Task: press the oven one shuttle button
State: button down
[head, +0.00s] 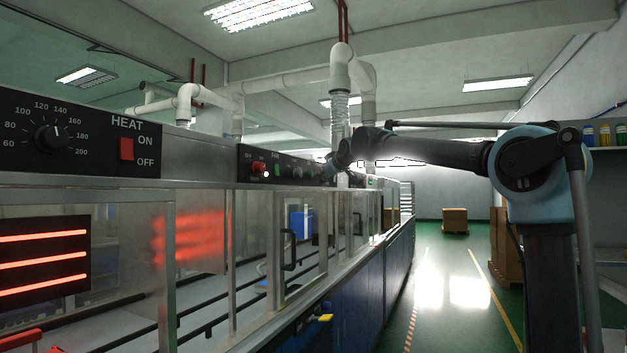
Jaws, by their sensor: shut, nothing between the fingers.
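A dark control panel (288,168) sits on top of the oven line left of centre. It carries a red button (258,168), a small white button or light (266,174), a green button (278,170) and several dark knobs. Its labels are too small to read, so I cannot tell which one is the oven one shuttle button. My arm reaches in from the right. My gripper (331,166) is small and dark in this view, shut, at the right end of this panel. Contact with the panel cannot be made out.
A nearer panel with a HEAT dial (49,138) and a red ON/OFF switch (126,149) is at the left. Glowing heater bars (40,262) show behind the glass. The green aisle floor (425,300) is open; cardboard boxes (455,220) stand beyond.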

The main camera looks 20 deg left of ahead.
jog(key=shift+a, duration=0.4)
